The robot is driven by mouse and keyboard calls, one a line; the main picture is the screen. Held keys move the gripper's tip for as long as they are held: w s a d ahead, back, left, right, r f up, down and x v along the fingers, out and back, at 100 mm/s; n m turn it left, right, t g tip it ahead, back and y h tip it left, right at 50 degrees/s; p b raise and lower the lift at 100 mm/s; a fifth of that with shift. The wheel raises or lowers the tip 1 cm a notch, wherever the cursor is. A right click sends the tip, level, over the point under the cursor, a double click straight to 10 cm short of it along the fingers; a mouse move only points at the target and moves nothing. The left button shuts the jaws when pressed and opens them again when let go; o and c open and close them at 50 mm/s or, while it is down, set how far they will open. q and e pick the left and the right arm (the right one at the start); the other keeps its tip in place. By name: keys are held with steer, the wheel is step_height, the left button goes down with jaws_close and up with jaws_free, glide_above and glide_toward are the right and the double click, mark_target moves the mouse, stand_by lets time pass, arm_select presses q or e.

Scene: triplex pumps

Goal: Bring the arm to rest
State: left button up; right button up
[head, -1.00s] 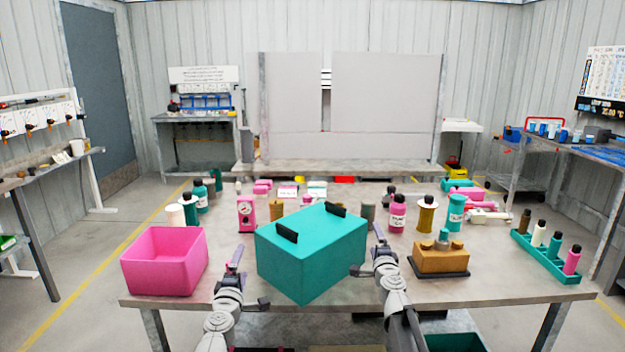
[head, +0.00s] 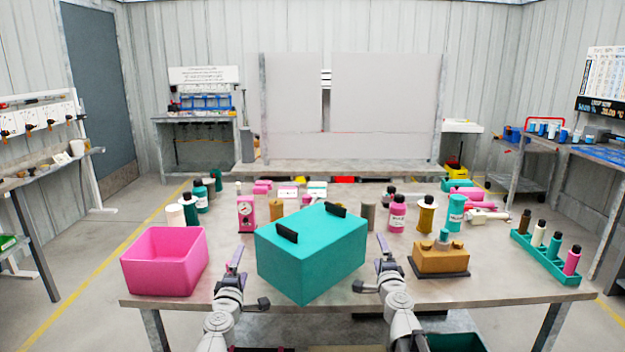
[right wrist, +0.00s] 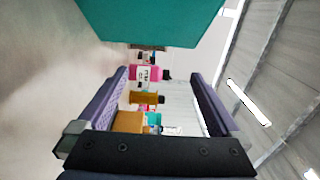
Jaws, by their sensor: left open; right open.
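My left gripper (head: 236,262) is open and empty at the front edge of the table, between the pink bin and the teal box. My right gripper (head: 381,248) is open and empty at the front edge, just right of the teal box. In the right wrist view the two fingers (right wrist: 165,100) stand wide apart with nothing between them. Both of my arms reach in from the bottom of the head view.
A teal box (head: 312,262) with black handles stands between my grippers. A pink bin (head: 165,262) is at left. A tan block (head: 440,261) and a teal bottle rack (head: 545,258) are at right. Bottles and a pink gauge (head: 246,212) stand behind on the table (head: 330,308).

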steer(key=s, duration=0.6)
steer(key=w, duration=1.2)
arm_select(q)
steer(key=w, duration=1.2)
steer(key=shift+w, duration=0.1)
steer(key=shift+d, duration=0.5)
arm_select(e)
steer(key=shift+a, duration=0.55)
